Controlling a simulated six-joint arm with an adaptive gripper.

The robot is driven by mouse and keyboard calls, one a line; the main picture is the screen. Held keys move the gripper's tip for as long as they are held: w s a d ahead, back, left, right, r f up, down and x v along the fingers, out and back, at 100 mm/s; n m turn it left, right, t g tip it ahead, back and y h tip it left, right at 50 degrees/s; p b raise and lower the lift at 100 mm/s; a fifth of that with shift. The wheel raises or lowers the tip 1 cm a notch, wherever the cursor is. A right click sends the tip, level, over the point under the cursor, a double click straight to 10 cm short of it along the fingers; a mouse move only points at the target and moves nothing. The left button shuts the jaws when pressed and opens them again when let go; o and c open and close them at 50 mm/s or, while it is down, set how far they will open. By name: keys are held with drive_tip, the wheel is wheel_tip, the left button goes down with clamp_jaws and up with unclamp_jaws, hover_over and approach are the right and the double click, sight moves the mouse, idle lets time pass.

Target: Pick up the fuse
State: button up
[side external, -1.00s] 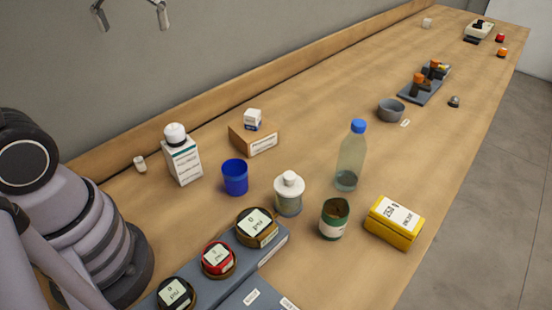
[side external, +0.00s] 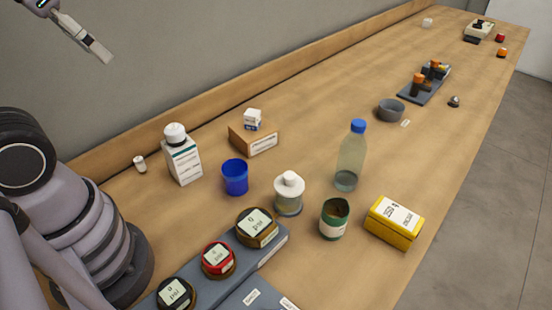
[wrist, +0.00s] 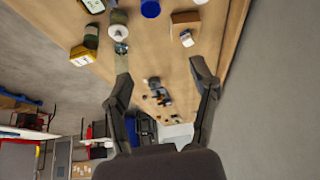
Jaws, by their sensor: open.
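I cannot make out for certain which thing is the fuse. A small pale cylinder (side external: 140,163) lies near the back ledge, left of the white labelled bottle; a small dark-and-silver piece (side external: 454,101) sits right of the grey bowl. Both are too small to identify. My gripper shows in the wrist view (wrist: 161,70) with its two fingers apart and nothing between them. In the side view only part of it shows at the top left, high above the bench and far from these things.
The bench holds a white labelled bottle (side external: 184,162), blue cup (side external: 235,178), cardboard box (side external: 258,140), clear bottle (side external: 350,160), green can (side external: 335,220), yellow box (side external: 394,222), grey bowl (side external: 391,110) and a gauge block (side external: 272,247). The bench middle, toward the back, is largely clear.

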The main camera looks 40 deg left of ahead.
sight(141, 163)
drive_tip(key=w+a+f+m+g+y, duration=0.3)
drive_tip(key=a+f+m+g+y, duration=0.25)
drive_tip(key=f+y, duration=0.4)
drive_tip(key=w+a+f+m+g+y, duration=0.3)
drive_tip(key=a+f+m+g+y, duration=0.3)
drive_tip(key=f, duration=0.7)
drive_tip(key=f+m+t, duration=0.2)
drive_tip(key=f, duration=0.3)
drive_tip(key=a+f+m+t+y, duration=0.1)
drive_tip(key=f+m+t, duration=0.2)
drive_tip(key=f, duration=0.2)
drive_tip(key=s+a+f+m+t+y, duration=0.1)
drive_tip(key=f+m+t, duration=0.1)
drive_tip(key=f, duration=0.3)
drive_tip(key=shift+f+m+t+y, duration=0.25)
drive_tip(key=shift+f, duration=0.1)
drive_tip(key=shift+w+a+f, duration=0.1)
drive_tip(key=shift+a+f, duration=0.3)
drive_tip(key=shift+a, duration=0.3)
drive_tip(key=shift+w+a, duration=0.15)
drive_tip(key=shift+a, duration=1.4)
drive_tip(key=shift+w+a, duration=0.15)
drive_tip(key=shift+a, duration=1.35)
drive_tip(key=c, duration=1.1)
